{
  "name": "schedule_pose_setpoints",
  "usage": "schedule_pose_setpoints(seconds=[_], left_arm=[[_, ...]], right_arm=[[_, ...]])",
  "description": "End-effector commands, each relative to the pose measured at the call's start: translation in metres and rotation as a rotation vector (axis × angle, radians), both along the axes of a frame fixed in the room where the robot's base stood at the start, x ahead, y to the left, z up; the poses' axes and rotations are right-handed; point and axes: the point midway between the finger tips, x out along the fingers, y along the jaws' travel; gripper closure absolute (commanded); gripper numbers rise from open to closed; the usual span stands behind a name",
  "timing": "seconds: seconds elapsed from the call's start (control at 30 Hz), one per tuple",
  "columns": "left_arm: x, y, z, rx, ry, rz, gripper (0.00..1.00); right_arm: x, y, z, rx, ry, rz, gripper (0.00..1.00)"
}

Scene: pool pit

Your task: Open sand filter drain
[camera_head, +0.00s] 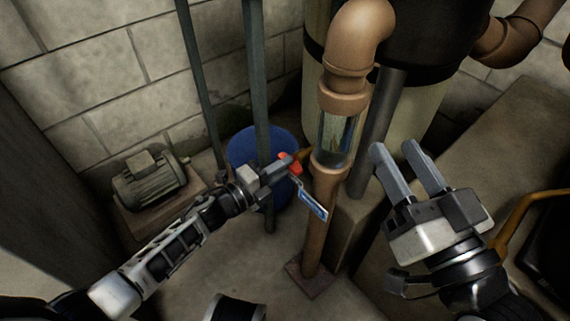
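The sand filter seems to be the large cream tank (420,105) with a dark upper part, at the top centre-right. A brown pipe (357,35) with a clear sight section (337,138) runs down in front of it to the floor. A small red part (290,163), perhaps a valve handle, sits left of this pipe. My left gripper (284,172) is right at the red part; whether its fingers hold it is unclear. A blue-and-white tag-like piece (313,204) lies just below. My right gripper (394,148) is open and empty, right of the pipe.
A blue barrel (245,147) stands behind my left gripper. Dark green upright pipes (257,75) pass in front of it. A motor (148,180) sits at the left by the block wall. A yellow-orange tube (520,208) is at the right.

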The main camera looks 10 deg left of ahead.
Motion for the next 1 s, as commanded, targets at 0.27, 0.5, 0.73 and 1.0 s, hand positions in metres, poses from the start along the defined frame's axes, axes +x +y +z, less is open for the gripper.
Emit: schedule_pose_setpoints(seconds=[0.27,0.5,0.73,1.0], left_arm=[[0.0,0.0,0.0,-0.001,0.001,0.0,1.0],[0.0,0.0,0.002,-0.031,0.025,0.0,1.0],[0.0,0.001,0.006,-0.421,0.333,0.001,1.0],[0.0,0.001,0.003,-0.94,0.736,0.001,1.0]], right_arm=[[0.0,0.0,0.0,0.0,0.001,0.0,0.6],[0.0,0.0,0.003,-0.001,0.002,0.0,0.6],[0.0,0.0,0.033,-0.001,0.002,0.0,0.6],[0.0,0.0,0.051,-0.001,0.002,0.0,0.6]])
